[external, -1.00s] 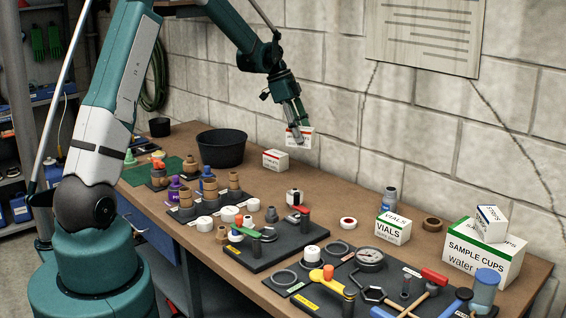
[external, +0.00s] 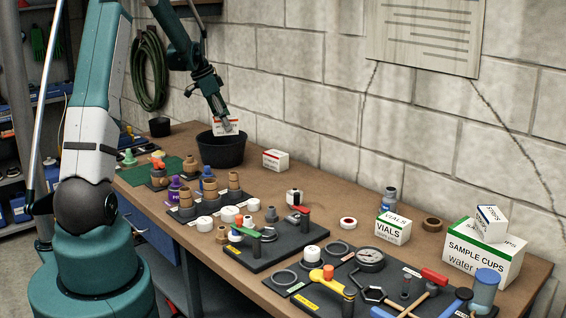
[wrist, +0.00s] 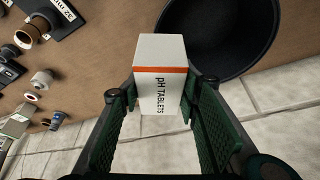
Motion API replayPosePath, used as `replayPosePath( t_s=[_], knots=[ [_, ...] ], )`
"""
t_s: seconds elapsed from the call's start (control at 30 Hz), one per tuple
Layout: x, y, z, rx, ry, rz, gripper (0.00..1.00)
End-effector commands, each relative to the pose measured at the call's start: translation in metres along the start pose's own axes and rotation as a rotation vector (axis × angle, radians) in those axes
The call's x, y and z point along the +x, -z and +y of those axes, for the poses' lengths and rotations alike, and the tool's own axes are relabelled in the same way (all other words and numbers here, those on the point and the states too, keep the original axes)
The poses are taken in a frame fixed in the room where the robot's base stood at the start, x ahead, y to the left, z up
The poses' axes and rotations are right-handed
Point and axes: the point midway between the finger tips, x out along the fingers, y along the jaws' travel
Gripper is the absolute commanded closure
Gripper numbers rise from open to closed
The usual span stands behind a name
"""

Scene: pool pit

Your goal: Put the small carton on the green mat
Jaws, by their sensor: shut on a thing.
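My gripper (external: 221,118) is shut on a small white carton (external: 226,127) with a red-orange stripe. In the wrist view the carton (wrist: 160,85) reads "pH TABLETS" and sits between the two fingers (wrist: 158,95). In the external view it is held in the air over or just in front of the black bowl's rim; the exact depth is hard to tell.
A small black pot (external: 160,127) is at the back left.

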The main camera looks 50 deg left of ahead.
Motion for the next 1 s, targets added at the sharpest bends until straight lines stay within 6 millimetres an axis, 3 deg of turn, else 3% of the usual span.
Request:
replayPosePath(
  t_s=[0.3, 0.6, 0.9, 1.0],
  knots=[
    [-0.035, -0.087, -0.047, -0.178, 0.072, 0.004, 0.80],
    [-0.067, -0.166, -0.080, -0.335, 0.136, 0.009, 0.80],
    [-0.089, -0.221, -0.096, -0.441, 0.178, 0.013, 0.80],
    [-0.071, -0.224, -0.096, -0.437, 0.176, 0.014, 0.80]
  ],
)
